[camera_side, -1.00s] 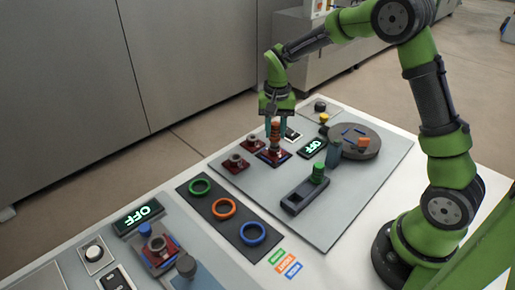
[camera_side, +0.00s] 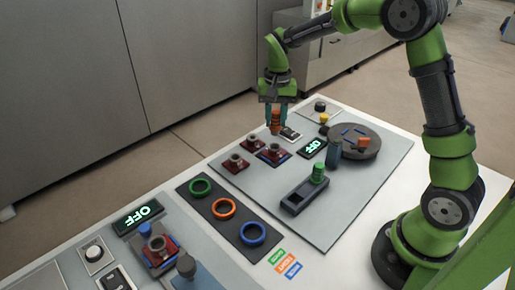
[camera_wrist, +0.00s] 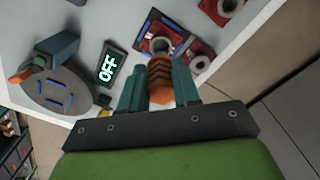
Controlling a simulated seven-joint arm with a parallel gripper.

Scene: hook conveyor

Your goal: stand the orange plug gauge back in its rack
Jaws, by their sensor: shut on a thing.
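The orange plug gauge (camera_side: 275,116) is held upright between the fingers of my gripper (camera_side: 276,112). It shows in the wrist view (camera_wrist: 160,82) as an orange ribbed body with dark bands, between the teal fingertips. The gauge is raised above a dark red block with a grey bushing and blue edges (camera_side: 274,153), and appears clear of it. A black panel with a green ring (camera_side: 200,187), an orange ring (camera_side: 223,208) and a blue ring (camera_side: 253,233) lies at the front left of the grey plate. I cannot tell for sure whether this panel is the rack.
Two more red blocks with bushings (camera_side: 236,163) stand on the left. A slotted dark block with a green knob (camera_side: 318,172) stands mid-plate.

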